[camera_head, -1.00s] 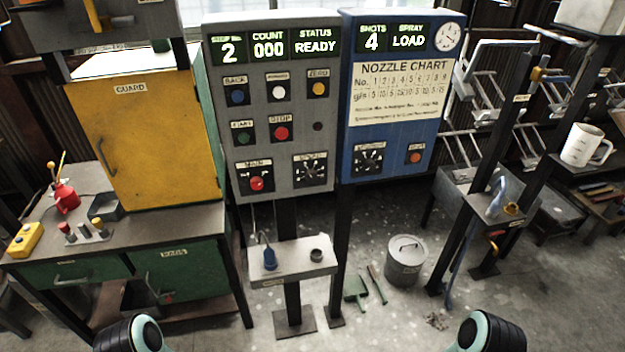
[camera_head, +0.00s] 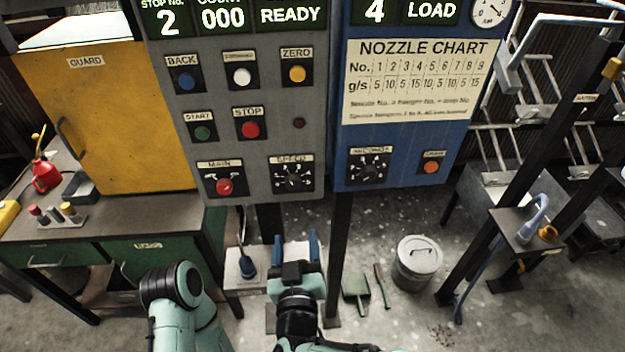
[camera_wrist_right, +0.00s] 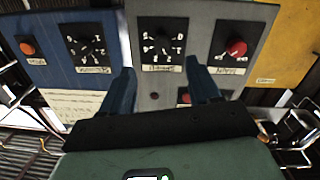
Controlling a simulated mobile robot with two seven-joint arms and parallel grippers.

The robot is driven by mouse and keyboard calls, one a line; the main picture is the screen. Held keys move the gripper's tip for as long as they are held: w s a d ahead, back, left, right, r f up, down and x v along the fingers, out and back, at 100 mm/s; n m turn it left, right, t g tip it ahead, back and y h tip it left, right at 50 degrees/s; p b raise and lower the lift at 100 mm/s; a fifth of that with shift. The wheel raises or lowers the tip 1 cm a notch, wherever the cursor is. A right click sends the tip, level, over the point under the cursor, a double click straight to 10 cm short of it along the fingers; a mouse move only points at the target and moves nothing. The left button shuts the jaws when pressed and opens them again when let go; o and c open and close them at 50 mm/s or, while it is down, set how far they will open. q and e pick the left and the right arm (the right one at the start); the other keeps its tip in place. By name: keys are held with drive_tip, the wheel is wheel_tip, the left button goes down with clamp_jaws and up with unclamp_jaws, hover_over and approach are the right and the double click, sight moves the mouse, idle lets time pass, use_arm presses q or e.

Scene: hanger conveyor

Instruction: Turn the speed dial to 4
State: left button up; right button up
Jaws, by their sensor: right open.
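The speed dial (camera_head: 293,178) is a black rotary knob on a dark plate with pale marks, low on the grey panel (camera_head: 262,205). Its pointer setting is too small to read. It also shows upside down in the right wrist view (camera_wrist_right: 163,46). My right gripper (camera_head: 296,248) is open and empty, below the dial and apart from it. Its blue fingers (camera_wrist_right: 162,88) stand apart in the right wrist view, with the dial beyond the gap between them. Part of my left arm shows at lower left; its gripper is out of view.
The red main switch (camera_head: 224,186) is left of the dial. A similar black dial (camera_head: 368,168) and an orange button (camera_head: 431,167) are on the blue panel to the right. A small shelf (camera_head: 246,285) with a blue object stands behind my right gripper.

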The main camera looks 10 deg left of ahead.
sight(293, 185)
drive_tip(key=x, duration=0.4)
drive_tip(key=r+p+x, duration=0.1)
drive_tip(key=x, duration=0.3)
drive_tip(key=r+p+x, duration=0.1)
drive_tip(key=x, duration=0.4)
drive_tip(key=shift+s+a, duration=0.1)
drive_tip(key=shift+a, duration=0.15)
use_arm(q)
drive_tip(key=shift+w+r, duration=0.3)
drive_tip(key=shift+r, duration=0.2)
drive_tip(key=shift+w+r, duration=0.25)
drive_tip(key=shift+r, duration=0.25)
use_arm(e)
drive_tip(key=c, duration=1)
